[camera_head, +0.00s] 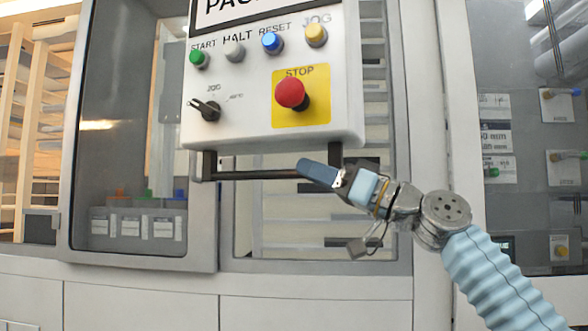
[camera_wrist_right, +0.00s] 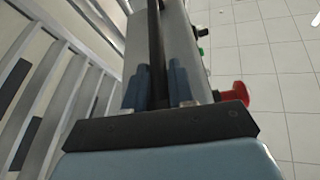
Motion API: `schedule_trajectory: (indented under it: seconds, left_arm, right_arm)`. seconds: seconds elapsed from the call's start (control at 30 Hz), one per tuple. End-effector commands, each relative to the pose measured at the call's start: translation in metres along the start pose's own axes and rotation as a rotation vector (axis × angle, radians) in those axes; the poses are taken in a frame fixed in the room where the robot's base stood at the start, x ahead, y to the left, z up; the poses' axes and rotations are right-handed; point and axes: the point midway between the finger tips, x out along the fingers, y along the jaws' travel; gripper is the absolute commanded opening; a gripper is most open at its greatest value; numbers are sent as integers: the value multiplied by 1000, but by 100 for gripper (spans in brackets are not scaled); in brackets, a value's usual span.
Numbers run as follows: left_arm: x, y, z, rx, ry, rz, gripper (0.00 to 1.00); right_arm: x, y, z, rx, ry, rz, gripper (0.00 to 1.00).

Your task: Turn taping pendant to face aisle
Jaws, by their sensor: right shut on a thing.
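The taping pendant (camera_head: 240,110) is a white control box with START, HALT, RESET and JOG buttons, a black selector knob and a red STOP button on a yellow plate. Its face shows in the head view. A black handle bar (camera_head: 250,175) runs under its lower edge. My right gripper (camera_head: 305,172) is shut on the right part of this bar. In the right wrist view, the bar (camera_wrist_right: 157,50) passes between the two blue fingers (camera_wrist_right: 157,85), and the red STOP button (camera_wrist_right: 236,93) sticks out to the right. My left gripper is not in view.
Behind the pendant is a grey-framed machine enclosure with a glass door (camera_head: 120,130). Labelled grey bins (camera_head: 130,228) stand behind the glass at left. Another panel with small button boxes (camera_head: 560,105) is at right. Tiled floor (camera_wrist_right: 275,60) shows in the wrist view.

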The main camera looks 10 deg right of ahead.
Motion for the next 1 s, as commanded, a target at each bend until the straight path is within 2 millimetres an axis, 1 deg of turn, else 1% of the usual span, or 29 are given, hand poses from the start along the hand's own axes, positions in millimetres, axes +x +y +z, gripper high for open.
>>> schedule_trajectory:
  seconds: [0.03,0.1,0.23,0.4,0.6,1.0]
  left_arm:
    - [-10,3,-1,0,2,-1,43]
    - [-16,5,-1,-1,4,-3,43]
    - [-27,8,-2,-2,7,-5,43]
    - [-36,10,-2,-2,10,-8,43]
    - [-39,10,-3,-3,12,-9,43]
    - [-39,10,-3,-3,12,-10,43]
  right_arm:
    - [-1,8,-7,16,-1,-19,0]
    - [-2,11,-9,32,-10,-59,0]
    - [-2,18,-10,58,-24,-121,0]
    - [-3,22,-9,78,-37,-178,0]
    - [-3,24,-8,91,-44,-209,0]
    - [-3,24,-6,93,-47,-215,0]
